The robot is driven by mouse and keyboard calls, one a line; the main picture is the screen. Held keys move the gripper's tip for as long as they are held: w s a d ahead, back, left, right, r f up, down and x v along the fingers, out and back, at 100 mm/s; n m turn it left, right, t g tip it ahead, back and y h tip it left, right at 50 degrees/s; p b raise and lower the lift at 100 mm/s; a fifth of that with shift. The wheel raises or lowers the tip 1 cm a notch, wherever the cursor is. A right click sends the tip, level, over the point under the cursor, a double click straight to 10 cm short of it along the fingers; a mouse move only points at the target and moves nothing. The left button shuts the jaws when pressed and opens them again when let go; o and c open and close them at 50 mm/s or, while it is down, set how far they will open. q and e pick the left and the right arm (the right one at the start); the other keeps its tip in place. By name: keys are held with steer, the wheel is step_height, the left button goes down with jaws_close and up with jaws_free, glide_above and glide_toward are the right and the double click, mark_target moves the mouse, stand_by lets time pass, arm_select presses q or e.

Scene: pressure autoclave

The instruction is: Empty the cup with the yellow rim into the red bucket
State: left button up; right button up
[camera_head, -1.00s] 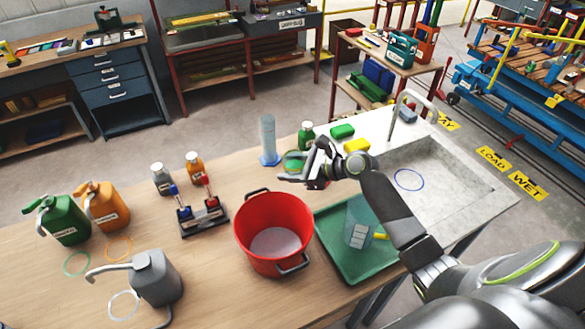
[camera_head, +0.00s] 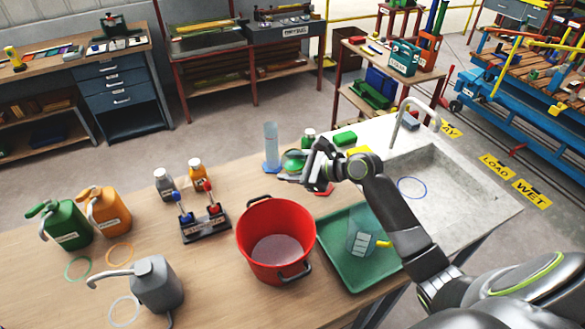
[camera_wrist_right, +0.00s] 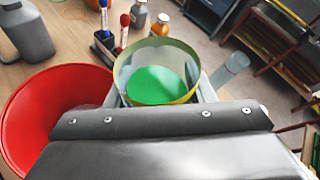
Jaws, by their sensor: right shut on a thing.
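The cup with the yellow rim (camera_wrist_right: 183,45) is in my right gripper (camera_wrist_right: 160,98), clear-walled, with green contents inside. It looks about upright. In the head view my right gripper (camera_head: 290,179) is over the bench behind the red bucket and to its right, with the cup's green contents (camera_head: 294,161) partly showing behind the fingers. The red bucket (camera_head: 258,262) stands open on the bench, apart from the cup; its bottom looks pale. It also shows at the left of the wrist view (camera_wrist_right: 25,125). My left gripper is out of view.
A green tray (camera_head: 338,262) with a clear jug (camera_head: 361,238) lies right of the bucket, beside the sink (camera_head: 440,185). A measuring cylinder (camera_head: 271,145) and small bottles stand behind. A rack (camera_head: 205,228) and jerrycans (camera_head: 62,226) are at left. Bare wood lies in front.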

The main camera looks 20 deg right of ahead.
mark_target(285, 160)
steer(key=shift+s+a+r+n+t+h, duration=0.2)
steer(key=shift+r+n, duration=0.1)
steer(key=shift+r, duration=0.45)
steer(key=shift+s+a+r+n+t+h, duration=0.1)
steer(key=shift+s+a+r+n, duration=0.15)
steer(key=shift+r, duration=0.45)
steer(key=shift+w+d+f+n+b, duration=0.1)
steer(key=shift+f+n+b, duration=0.15)
steer(key=shift+f+b, duration=0.15)
steer(key=shift+w+d+f+n+b, duration=0.1)
steer(key=shift+f+n+b, duration=0.15)
steer(key=shift+f, duration=0.25)
steer(key=shift+f+n+t+h+b, duration=0.6)
steer(key=shift+f+n+b, duration=0.1)
steer(key=shift+f, duration=0.1)
steer(key=shift+f+n, duration=0.15)
steer(key=shift+n, duration=0.1)
steer(key=shift+t, duration=0.3)
steer(key=shift+p, duration=0.45)
steer(key=shift+f+n, duration=0.1)
steer(key=shift+n, duration=0.3)
steer(key=shift+a+f+n+t+h+b, duration=0.1)
steer(key=shift+n+t+h+b, duration=0.45)
steer(key=shift+n+b, duration=0.3)
